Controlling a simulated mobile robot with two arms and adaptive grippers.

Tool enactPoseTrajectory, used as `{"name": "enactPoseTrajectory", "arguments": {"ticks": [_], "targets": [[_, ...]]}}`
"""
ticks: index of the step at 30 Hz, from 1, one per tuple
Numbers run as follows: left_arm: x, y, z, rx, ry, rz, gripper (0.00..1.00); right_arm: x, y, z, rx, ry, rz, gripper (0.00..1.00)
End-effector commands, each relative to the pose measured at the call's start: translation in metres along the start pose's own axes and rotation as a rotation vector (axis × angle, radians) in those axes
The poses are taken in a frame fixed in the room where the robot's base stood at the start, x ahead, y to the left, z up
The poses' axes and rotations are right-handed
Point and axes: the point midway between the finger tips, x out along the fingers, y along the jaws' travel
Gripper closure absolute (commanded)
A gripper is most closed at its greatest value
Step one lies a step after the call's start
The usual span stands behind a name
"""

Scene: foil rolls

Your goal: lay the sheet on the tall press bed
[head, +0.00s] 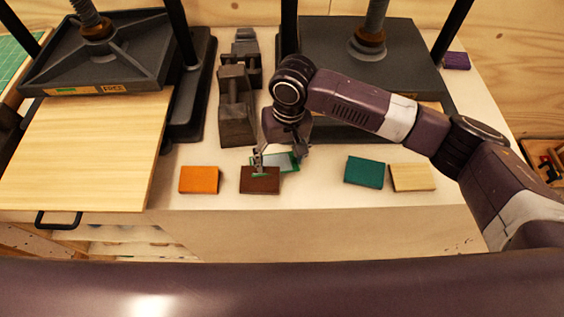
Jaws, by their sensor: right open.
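A small pale grey-blue sheet with green edges (288,163) lies on the bench just behind a brown block, partly hidden by my right gripper. My right gripper (280,159) points down over the sheet with its fingers apart, one near each end of it. I cannot tell whether the fingers touch the sheet. My left gripper is not in view. Two dark presses stand at the back, the left press (120,52) and the right press (335,42). A light wooden board (85,140) extends forward from the left press. My right arm partly covers the front of the right press.
Along the bench front lie an orange block (199,180), the brown block (260,182), a teal block (364,172) and a pale wooden block (412,177). Dark metal weights (237,110) stand between the presses. A purple block (456,61) lies at back right.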

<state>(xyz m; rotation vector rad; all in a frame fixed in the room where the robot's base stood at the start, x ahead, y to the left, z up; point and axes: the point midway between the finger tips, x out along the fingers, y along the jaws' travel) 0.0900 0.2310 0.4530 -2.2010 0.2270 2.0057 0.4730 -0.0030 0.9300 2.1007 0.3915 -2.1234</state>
Motion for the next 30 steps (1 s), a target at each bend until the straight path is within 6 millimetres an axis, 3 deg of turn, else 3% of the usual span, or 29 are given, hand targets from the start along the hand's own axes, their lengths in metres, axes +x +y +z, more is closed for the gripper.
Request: {"name": "enactPoseTrajectory", "arguments": {"ticks": [2, 15, 30], "targets": [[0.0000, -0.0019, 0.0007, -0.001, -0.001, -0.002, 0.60, 0.0006, -0.0001, 0.0007, -0.001, -0.002, 0.000, 0.44], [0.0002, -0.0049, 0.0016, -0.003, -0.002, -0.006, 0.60, 0.0028, 0.0003, 0.0024, -0.001, -0.007, 0.002, 0.93], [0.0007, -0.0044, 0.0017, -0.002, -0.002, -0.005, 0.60, 0.0054, -0.0008, 0.0043, -0.002, -0.011, 0.000, 1.00]]}}
